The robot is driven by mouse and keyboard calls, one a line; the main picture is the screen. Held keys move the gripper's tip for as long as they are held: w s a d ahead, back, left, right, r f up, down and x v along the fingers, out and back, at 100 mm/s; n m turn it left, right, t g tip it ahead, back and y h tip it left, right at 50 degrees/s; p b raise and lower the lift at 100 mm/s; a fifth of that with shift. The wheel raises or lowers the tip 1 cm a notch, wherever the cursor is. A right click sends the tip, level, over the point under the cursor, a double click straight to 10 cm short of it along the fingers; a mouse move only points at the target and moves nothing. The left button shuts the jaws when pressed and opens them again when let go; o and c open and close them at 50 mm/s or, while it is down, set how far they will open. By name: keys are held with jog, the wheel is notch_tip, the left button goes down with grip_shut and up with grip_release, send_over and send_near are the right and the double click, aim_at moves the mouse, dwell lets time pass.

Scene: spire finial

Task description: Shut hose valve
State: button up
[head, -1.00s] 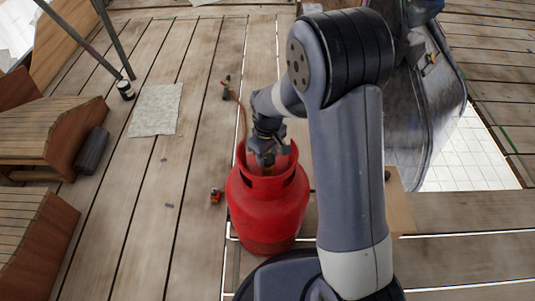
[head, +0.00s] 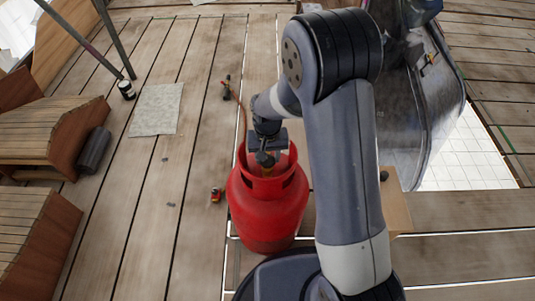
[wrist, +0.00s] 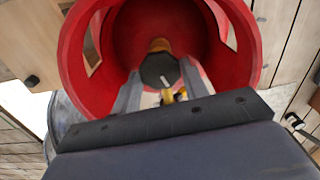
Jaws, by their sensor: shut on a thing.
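A red gas cylinder (head: 268,208) stands upright on the plank floor just in front of me, with a collar around its top. Inside the collar, the wrist view shows a dark valve knob (wrist: 159,70) with a light mark, on a brass valve body (wrist: 160,46). My gripper (head: 266,158) reaches into the collar from above. In the wrist view its two grey fingers (wrist: 160,84) are shut on the knob, one on each side. An orange hose (head: 242,116) runs from the collar to a torch-like tool (head: 227,88) on the floor.
A small red and yellow object (head: 215,194) lies left of the cylinder. A grey mat (head: 154,109), a dark roll (head: 93,149) and wooden stepped blocks (head: 50,130) are farther left. A large dark tub (head: 420,110) stands right. Planks between mat and cylinder are mostly clear.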

aim_at(268, 160)
jog(key=shift+m+p, duration=0.3)
jog(key=shift+m, duration=1.9)
jog(key=o, duration=1)
notch_tip(268, 160, up, 11)
jog(key=p, duration=0.2)
jog(key=shift+f+p, duration=0.1)
jog(key=shift+p, duration=0.25)
jog(key=shift+f, duration=0.1)
